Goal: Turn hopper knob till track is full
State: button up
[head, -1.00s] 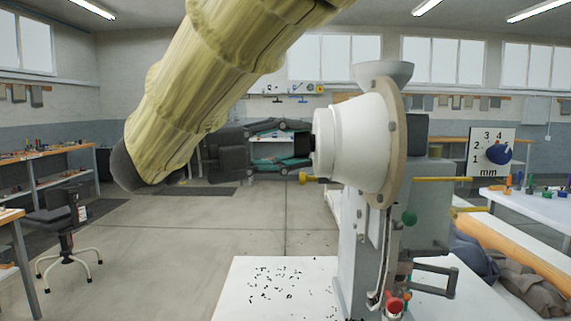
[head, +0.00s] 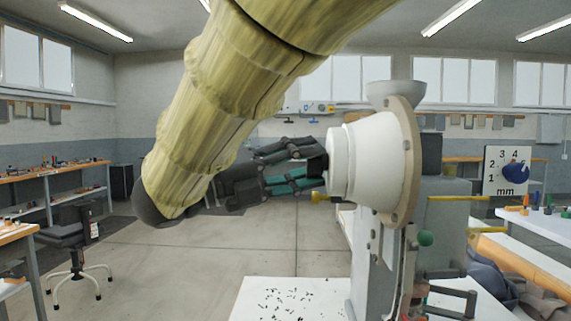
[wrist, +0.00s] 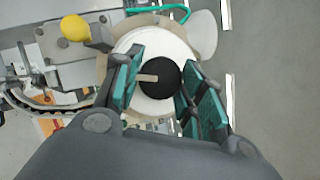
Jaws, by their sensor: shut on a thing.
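The hopper is a white drum (head: 375,170) with a tan rim (head: 408,165) and a grey funnel (head: 395,92) on top. Its knob (wrist: 162,82) is black and round with a tan pointer mark, facing my wrist camera. My gripper (head: 316,166) is shut on the knob, with teal-padded fingers on both sides of it. In the head view the knob is mostly hidden by the fingers. The track (wrist: 50,104) curves away at the left in the wrist view, with dark marks along it. I cannot tell how full it is.
A yellow ball (wrist: 75,28) stands close to my left finger in the wrist view. Small dark pieces (head: 285,300) lie scattered on the white bench top below.

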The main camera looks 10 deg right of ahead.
jog(key=o, duration=1)
